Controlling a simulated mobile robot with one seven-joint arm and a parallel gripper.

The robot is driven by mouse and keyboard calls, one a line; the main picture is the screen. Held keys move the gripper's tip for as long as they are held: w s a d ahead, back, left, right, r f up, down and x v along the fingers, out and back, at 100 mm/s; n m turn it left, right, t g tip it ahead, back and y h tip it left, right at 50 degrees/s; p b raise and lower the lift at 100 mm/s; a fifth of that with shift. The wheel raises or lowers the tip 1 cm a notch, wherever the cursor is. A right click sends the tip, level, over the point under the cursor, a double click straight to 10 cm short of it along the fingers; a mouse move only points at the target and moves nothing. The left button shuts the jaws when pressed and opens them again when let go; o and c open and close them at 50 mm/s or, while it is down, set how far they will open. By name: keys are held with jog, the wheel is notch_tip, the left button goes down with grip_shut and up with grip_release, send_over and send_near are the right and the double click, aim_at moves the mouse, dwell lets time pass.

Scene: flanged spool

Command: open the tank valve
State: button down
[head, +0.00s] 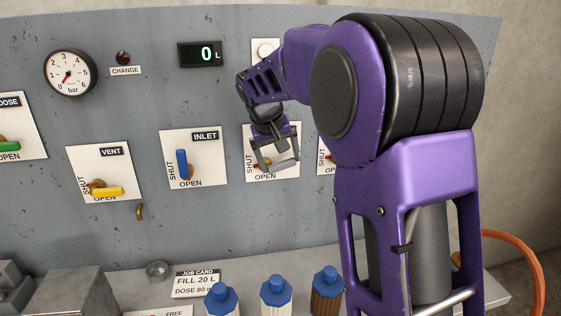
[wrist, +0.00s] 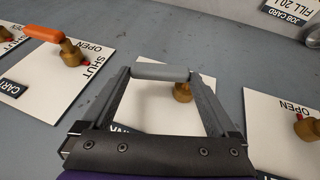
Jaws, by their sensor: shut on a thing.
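The tank valve has a pale plate (head: 291,174) on the panel, right of the INLET plate. OPEN is printed along its bottom and SHUT up its left side. In the wrist view its label is mostly hidden by my gripper. My gripper (head: 280,162) is at this plate. The wrist view shows its two fingers shut on the grey handle (wrist: 160,73), one at each end. The handle lies sideways across the plate, beside a brass stem (wrist: 182,92).
The INLET valve's blue handle (head: 182,164) stands upright; the VENT valve's yellow handle (head: 107,193) lies sideways. An orange handle (wrist: 42,33) is on the neighbouring CART plate. The display (head: 205,54) reads 0 L. Blue-capped bottles (head: 275,292) stand on the shelf below.

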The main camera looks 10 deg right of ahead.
aim_at(268, 167)
jog(key=a+h+b, duration=0.1)
jog(key=h, duration=0.1)
jog(key=a+n+h, duration=0.1)
jog(key=h, duration=0.1)
jog(key=shift+r+b, duration=0.35)
jog(key=h, duration=0.1)
jog(key=a+h+b, duration=0.1)
jog(key=shift+r+n+t+h, duration=0.1)
jog(key=shift+n+t+h, duration=0.2)
jog(key=shift+h, duration=0.1)
jog(key=shift+a+f+n+t+h+b, duration=0.1)
jog(key=shift+a+n+t+h+b, duration=0.15)
jog(key=shift+a+n+h+b, duration=0.6)
jog(key=shift+a+f+m+t+h+b, duration=0.1)
jog(key=shift+t+h+b, duration=0.2)
jog(key=shift+h, duration=1.1)
jog(key=shift+a+n+t+h+b, duration=0.25)
jog(key=shift+a+n+h+b, duration=0.3)
jog(key=shift+h, duration=0.6)
jog(key=shift+d, duration=0.15)
grip_release()
jog(key=v, duration=1.7)
jog(key=shift+f+p, duration=0.2)
jog(key=shift+p, duration=0.1)
jog(key=shift+s, duration=0.15)
